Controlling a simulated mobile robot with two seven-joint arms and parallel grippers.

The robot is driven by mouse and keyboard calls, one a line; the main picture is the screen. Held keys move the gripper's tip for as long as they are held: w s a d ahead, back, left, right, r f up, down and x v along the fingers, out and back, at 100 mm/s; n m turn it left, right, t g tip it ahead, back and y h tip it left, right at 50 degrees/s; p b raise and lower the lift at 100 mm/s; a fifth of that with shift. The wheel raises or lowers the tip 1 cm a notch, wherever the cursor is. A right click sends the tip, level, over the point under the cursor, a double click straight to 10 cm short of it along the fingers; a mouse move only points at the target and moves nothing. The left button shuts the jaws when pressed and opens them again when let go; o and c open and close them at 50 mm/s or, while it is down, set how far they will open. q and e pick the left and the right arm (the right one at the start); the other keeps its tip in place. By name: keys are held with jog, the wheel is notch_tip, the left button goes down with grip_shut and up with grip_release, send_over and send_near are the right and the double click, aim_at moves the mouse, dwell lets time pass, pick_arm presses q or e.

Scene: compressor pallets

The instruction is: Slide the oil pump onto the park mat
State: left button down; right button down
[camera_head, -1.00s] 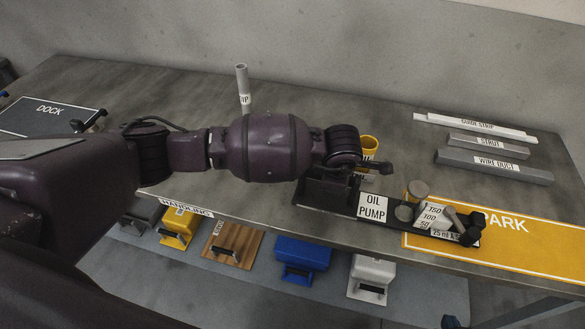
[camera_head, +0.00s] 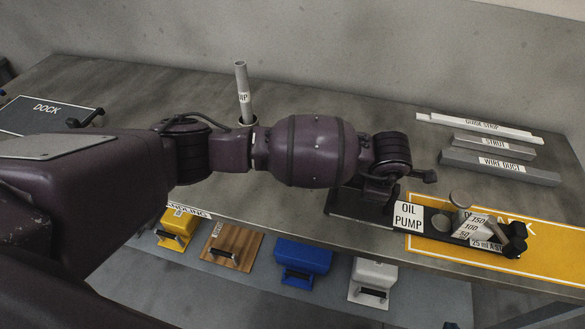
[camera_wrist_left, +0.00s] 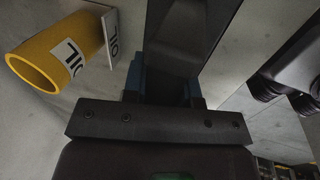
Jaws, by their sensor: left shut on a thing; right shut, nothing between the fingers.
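The oil pump (camera_head: 408,215) is a long dark tray with a white label, a grey cylinder, a measuring beaker and black knobs at its right end. It lies along the bench; its right part is over the orange park mat (camera_head: 560,245), its left end over bare bench. My left gripper (camera_head: 378,190) is shut on its left end, largely hidden by the wrist. In the left wrist view the fingers (camera_wrist_left: 165,80) close on a dark upright part. My right gripper (camera_head: 450,324) barely shows at the bottom edge, shut and empty, off the bench.
A wire duct (camera_head: 500,167), strut (camera_head: 493,146) and guide strip (camera_head: 478,126) lie behind the mat. A grey tube (camera_head: 242,90) stands upright farther left. The dock mat (camera_head: 45,118) lies far left.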

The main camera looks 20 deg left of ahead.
aim_at(396, 197)
pick_arm(q)
jog(key=shift+s+d+f+b, duration=0.1)
jog(key=shift+d+f+b, duration=0.05)
jog(key=shift+d, duration=0.4)
jog(key=shift+d+f+b, duration=0.1)
jog(key=shift+d+b, duration=0.05)
jog(key=shift+d, duration=0.4)
jog(key=shift+d+b, duration=0.45)
jog(key=shift+d, duration=1.2)
jog(key=shift+d+f+b, duration=0.1)
jog(key=shift+d+b, duration=0.35)
jog(key=shift+d, duration=1.3)
jog(key=shift+s, duration=0.1)
